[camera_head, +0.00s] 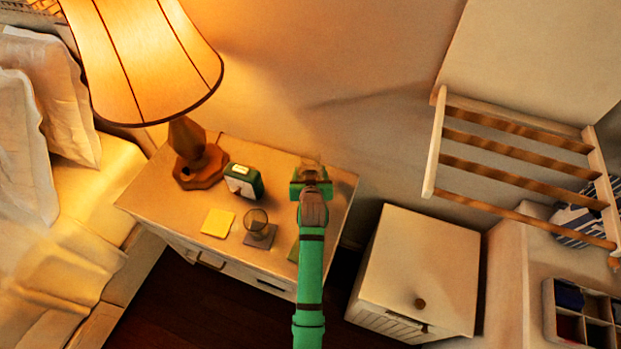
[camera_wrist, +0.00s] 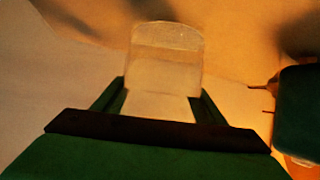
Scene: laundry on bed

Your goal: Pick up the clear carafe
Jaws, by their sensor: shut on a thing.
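The clear carafe (camera_wrist: 165,50) stands out from between my gripper's two green fingers in the wrist view. It looks see-through and pale, with a rounded far end. My gripper (camera_wrist: 160,92) is shut on it. In the head view my gripper (camera_head: 311,180) is over the back right part of the nightstand (camera_head: 150,195), and only a faint bit of the carafe (camera_head: 312,160) shows beyond it. The carafe's lower part is hidden by the gripper, and I cannot tell whether it touches the nightstand top.
A green and white clock (camera_head: 243,182) stands left of my gripper. A lit lamp (camera_head: 195,155) is farther left. A yellow note (camera_head: 218,223) and a glass (camera_head: 257,222) on a coaster are in front. A white cabinet (camera_head: 420,260) and wall rack (camera_head: 520,170) are right.

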